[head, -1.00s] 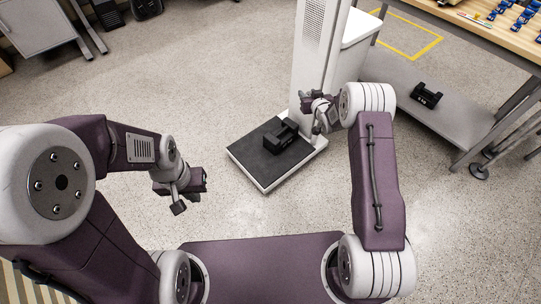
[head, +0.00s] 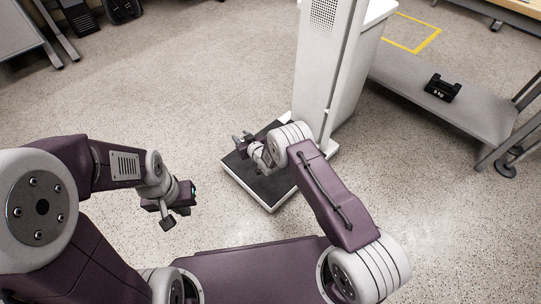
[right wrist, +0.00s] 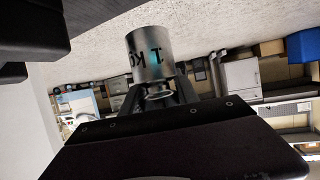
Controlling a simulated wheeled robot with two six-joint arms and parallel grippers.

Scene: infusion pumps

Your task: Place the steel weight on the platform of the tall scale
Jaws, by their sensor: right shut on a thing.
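The tall scale has a white column (head: 322,70) and a low black platform (head: 266,190) with a pale rim on the floor. The steel weight (right wrist: 152,55) is a shiny cylinder with a small knob and a kilogram marking. My right gripper (head: 246,144) is shut on it, and the right wrist view shows the fingers (right wrist: 160,95) at its knob. In the head view the weight (head: 238,138) is small, over the platform's far left part; its height there is unclear. My left gripper (head: 178,204) hangs over open floor left of the scale; its jaw gap is unclear.
A white cabinet (head: 362,60) stands behind the column. The floor left of the scale is clear.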

